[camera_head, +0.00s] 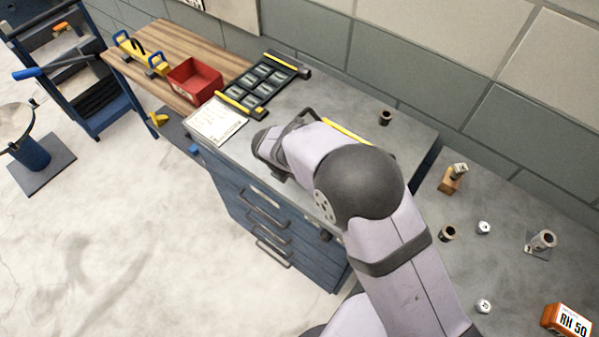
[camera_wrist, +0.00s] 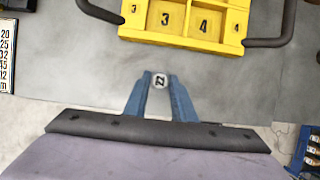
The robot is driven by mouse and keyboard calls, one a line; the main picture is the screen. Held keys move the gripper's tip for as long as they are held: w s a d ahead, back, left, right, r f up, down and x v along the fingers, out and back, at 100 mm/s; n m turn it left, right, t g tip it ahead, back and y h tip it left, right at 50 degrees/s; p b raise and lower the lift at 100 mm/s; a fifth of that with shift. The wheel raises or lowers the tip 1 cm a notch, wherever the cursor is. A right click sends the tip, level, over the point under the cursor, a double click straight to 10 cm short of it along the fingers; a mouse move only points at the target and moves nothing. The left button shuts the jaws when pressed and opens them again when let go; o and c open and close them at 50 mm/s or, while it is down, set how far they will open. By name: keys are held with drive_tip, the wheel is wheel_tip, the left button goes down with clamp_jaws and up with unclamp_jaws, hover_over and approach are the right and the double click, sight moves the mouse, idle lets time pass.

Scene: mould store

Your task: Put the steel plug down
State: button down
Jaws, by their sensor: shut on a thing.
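In the wrist view my gripper (camera_wrist: 160,84) has two blue fingers, closed on a small steel plug (camera_wrist: 159,80). The plug's pale end face carries a dark mark and shows between the fingertips. Grey worktop lies around it in that view; I cannot tell whether the plug touches it. Ahead of the fingers, apart from them, is a yellow tray (camera_wrist: 190,37) with marked compartments and dark handles at both sides.
A white card (camera_head: 215,122), a black rack (camera_head: 262,88) and a red bin (camera_head: 194,80) lie to the left. A dark cup (camera_head: 386,117) stands on the back right of the cabinet top. Small steel pieces (camera_head: 484,228) and an orange box (camera_head: 568,320) are on the right bench.

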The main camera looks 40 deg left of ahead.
drive_tip(key=shift+f, duration=0.2)
drive_tip(key=c, duration=1.5)
unclamp_jaws()
drive_tip(key=shift+r, duration=0.15)
drive_tip(key=shift+r, duration=0.15)
drive_tip(key=b+v, duration=0.3)
drive_tip(key=v, duration=0.9)
drive_tip(key=shift+s, duration=0.1)
